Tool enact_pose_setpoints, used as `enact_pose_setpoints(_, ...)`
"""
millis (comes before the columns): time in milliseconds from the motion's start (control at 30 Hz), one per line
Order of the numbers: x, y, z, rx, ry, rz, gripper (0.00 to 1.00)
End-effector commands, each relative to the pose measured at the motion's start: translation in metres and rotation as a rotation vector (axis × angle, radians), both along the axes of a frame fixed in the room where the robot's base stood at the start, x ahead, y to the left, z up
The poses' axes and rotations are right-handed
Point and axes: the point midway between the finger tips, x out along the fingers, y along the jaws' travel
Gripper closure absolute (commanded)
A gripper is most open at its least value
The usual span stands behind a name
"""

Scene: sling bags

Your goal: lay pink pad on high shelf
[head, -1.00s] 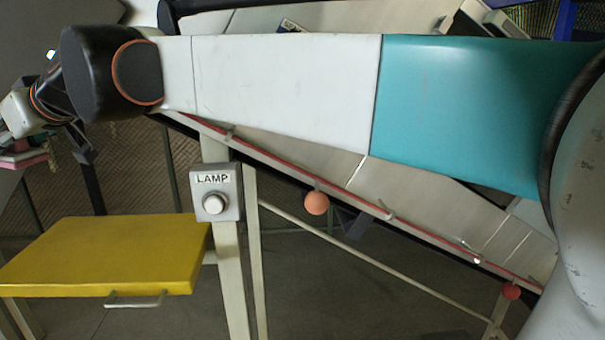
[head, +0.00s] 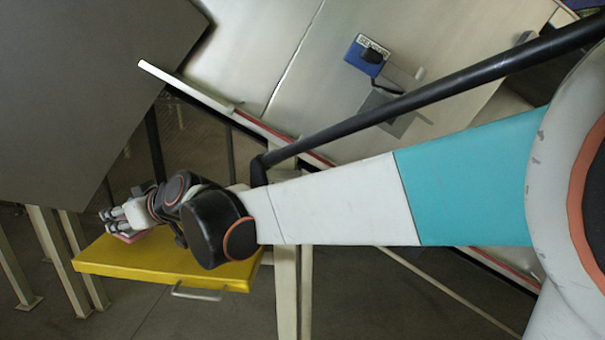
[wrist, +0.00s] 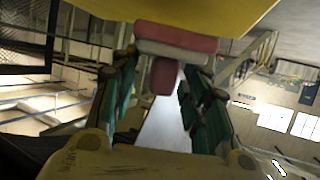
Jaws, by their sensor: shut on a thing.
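The pink pad (head: 130,238) is a small block beneath my gripper (head: 113,220) in the head view, mostly hidden by the fingers. The wrist view shows the pad (wrist: 178,36) as pink with a pale layer, between and just beyond the fingertips of my gripper (wrist: 163,72). The fingers are shut on it. In the head view the pad overlaps the far left part of a yellow platform (head: 165,266). A yellow surface (wrist: 230,12) lies right beside the pad in the wrist view; I cannot tell whether they touch. Neither view labels a high shelf.
A large grey panel (head: 85,85) fills the upper left of the head view. The yellow platform has a front handle (head: 196,293). A pale sloping surface (head: 300,60) with a blue-backed device (head: 366,56) is behind my arm. A pale post (head: 287,300) stands right of the platform.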

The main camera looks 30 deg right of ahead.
Motion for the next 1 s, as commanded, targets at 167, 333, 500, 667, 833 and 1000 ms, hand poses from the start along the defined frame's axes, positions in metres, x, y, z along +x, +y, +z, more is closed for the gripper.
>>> enact_pose_setpoints(167, -0.001, 0.000, -0.021, 0.000, 0.000, 0.000, 0.81)
enact_pose_setpoints(333, -0.002, 0.000, -0.028, 0.000, 0.000, 0.000, 0.81)
enact_pose_setpoints(500, -0.002, 0.000, -0.028, 0.000, 0.000, 0.001, 0.81)
enact_pose_setpoints(667, -0.003, 0.000, -0.032, 0.000, 0.000, 0.001, 0.53)
enact_pose_setpoints(833, -0.003, 0.000, -0.031, 0.000, 0.000, 0.001, 0.38)
enact_pose_setpoints(1000, -0.003, 0.000, -0.031, 0.000, 0.000, 0.001, 0.38)
